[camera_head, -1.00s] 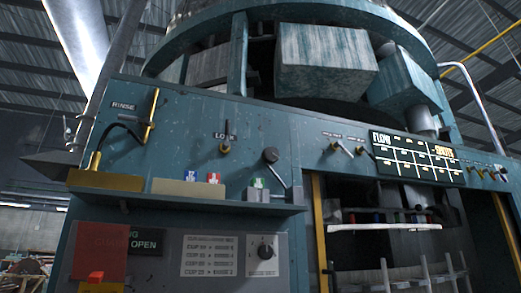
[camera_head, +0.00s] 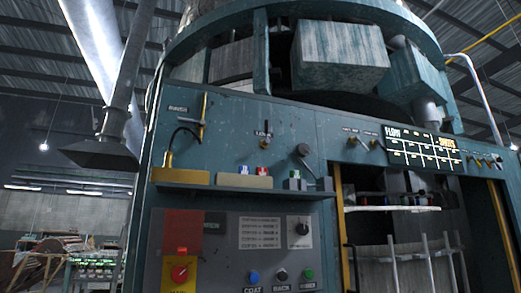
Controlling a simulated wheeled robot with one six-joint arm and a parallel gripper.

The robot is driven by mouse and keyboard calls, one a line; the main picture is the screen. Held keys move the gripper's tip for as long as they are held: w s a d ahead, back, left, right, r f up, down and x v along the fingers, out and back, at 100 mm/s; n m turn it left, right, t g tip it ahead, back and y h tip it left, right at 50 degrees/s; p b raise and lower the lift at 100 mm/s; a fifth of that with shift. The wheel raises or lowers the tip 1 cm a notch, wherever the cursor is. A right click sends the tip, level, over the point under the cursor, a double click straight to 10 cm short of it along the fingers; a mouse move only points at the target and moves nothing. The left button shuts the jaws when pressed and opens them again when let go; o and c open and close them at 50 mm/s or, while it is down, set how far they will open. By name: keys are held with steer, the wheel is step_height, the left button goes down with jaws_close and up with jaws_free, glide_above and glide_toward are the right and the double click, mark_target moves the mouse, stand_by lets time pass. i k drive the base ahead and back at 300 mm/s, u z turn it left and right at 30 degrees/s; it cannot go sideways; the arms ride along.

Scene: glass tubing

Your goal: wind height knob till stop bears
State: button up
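No control in view has a label that I can read as height. On the panel of the blue-green machine (camera_head: 240,135) sits a dark round knob with a crank-like arm (camera_head: 303,150). Below the ledge, a black rotary knob (camera_head: 302,229) sits on a light plate. Small brass-coloured knobs (camera_head: 353,140) sit left of the lit display, and more small knobs (camera_head: 477,162) sit right of it; their labels are too small to read. My gripper is not in view.
A ledge (camera_head: 250,190) carries blocks with blue, red and green tops. Below are a red knob (camera_head: 179,273) and several coloured buttons (camera_head: 254,276). An opening with upright rods (camera_head: 428,262) is at right. A lit green display (camera_head: 92,261) and clutter stand far left.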

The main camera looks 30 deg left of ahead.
mark_target(303, 149)
steer(key=u, duration=1)
steer(key=i, duration=0.2)
